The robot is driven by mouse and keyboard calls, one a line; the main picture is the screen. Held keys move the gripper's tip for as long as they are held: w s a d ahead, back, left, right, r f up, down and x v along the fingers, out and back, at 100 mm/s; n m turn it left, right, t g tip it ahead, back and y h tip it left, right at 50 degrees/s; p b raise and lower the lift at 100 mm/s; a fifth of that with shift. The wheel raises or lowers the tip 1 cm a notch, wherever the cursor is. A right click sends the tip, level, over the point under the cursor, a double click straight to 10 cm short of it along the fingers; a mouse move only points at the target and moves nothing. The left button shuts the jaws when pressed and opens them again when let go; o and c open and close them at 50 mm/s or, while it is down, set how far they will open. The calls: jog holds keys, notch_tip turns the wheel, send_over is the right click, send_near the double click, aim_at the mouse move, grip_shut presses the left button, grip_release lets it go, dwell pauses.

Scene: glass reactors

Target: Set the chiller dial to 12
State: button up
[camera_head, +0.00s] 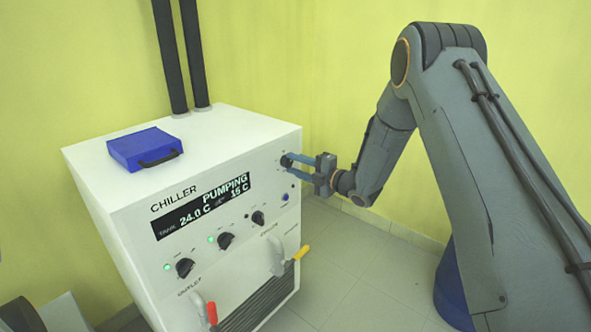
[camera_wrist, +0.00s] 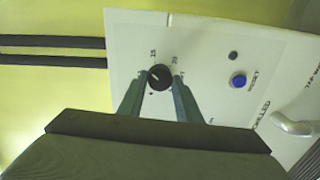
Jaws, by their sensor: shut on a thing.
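The chiller (camera_head: 228,123) is a white box with a front panel. Its black display (camera_head: 203,206) reads PUMPING, 24.0 C and 15 C. The chiller dial (camera_head: 286,161) is a small black round knob at the panel's upper right. In the wrist view the dial (camera_wrist: 160,77) shows a pale pointer line and small scale numbers around it, too small to read surely. My gripper (camera_head: 288,162) has its two blue-green fingers on either side of the dial, shut on it. The fingers also show in the wrist view (camera_wrist: 159,84), partly covering the scale.
A blue reset button (camera_wrist: 238,81) sits beside the dial. Several black knobs (camera_head: 226,240) are lower on the panel, with a red-handled valve (camera_head: 212,312) and a yellow-handled valve (camera_head: 301,252). A blue case (camera_head: 144,146) lies on top, before two black pipes (camera_head: 170,58).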

jog(key=n+b, duration=0.2)
jog(key=n, duration=0.1)
jog(key=shift+f, duration=0.2)
jog(key=shift+n+t+b, duration=0.3)
jog(key=shift+n+b, duration=1.15)
jog(key=shift+n, duration=0.55)
jog(key=shift+s+r, duration=0.1)
jog(key=o, duration=1)
jog(key=shift+o, duration=0.2)
jog(key=v, duration=0.7)
jog(key=shift+s+d+b, duration=0.25)
jog(key=shift+d+b, duration=0.05)
jog(key=shift+r, duration=0.1)
